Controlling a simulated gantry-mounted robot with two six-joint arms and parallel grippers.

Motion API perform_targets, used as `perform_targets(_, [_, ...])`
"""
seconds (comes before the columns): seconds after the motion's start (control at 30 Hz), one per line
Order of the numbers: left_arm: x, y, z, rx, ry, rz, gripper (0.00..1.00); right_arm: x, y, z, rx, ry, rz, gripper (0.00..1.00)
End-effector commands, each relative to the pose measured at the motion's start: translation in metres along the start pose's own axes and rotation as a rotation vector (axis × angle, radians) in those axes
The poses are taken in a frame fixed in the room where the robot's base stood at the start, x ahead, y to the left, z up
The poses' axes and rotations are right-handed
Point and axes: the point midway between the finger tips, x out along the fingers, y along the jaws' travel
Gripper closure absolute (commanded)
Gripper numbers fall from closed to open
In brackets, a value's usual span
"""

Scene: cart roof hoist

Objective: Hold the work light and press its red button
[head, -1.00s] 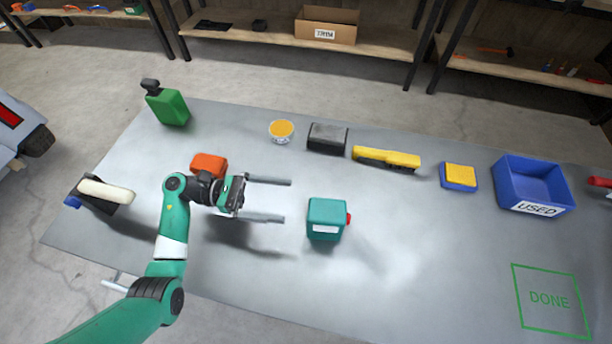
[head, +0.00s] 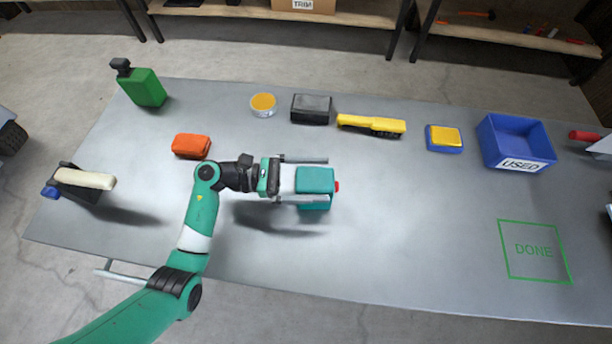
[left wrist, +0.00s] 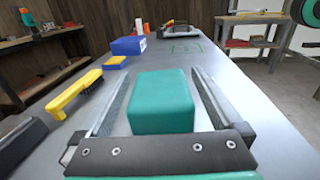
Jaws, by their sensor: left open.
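The work light is a teal box (head: 314,181) with a red button (head: 337,186) on its right side, standing on the table. In the left wrist view the teal box (left wrist: 162,101) sits between the two fingers, and its red button is hidden there. My left gripper (head: 308,180) is open, with one finger on the far side of the box and one on the near side. In the left wrist view gaps show between the box and the fingers. My right gripper is not in view.
A blue USED bin (head: 516,143) and a green DONE outline (head: 535,251) are on the right. An orange block (head: 191,146), a yellow brush (head: 370,124), a black block (head: 311,108) and a green bottle (head: 143,88) stand farther back. The table front is clear.

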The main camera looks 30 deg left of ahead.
Motion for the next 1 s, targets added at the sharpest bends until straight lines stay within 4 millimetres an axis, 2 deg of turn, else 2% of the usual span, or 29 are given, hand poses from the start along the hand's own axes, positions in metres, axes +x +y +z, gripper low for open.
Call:
perform_targets(0.1, [-0.0002,0.0001,0.0001,0.000,0.000,0.000,0.00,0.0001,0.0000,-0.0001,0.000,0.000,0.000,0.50])
perform_targets(0.13, [-0.0003,0.0001,0.0001,0.000,0.000,0.000,0.04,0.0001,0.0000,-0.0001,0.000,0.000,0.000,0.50])
perform_targets(0.63, [-0.0006,0.0000,-0.0002,0.000,0.001,0.000,0.94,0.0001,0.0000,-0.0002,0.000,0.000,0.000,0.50])
perform_targets(1.0, [-0.0006,0.0000,-0.0004,-0.001,0.001,0.000,0.94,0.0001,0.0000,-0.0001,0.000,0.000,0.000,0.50])
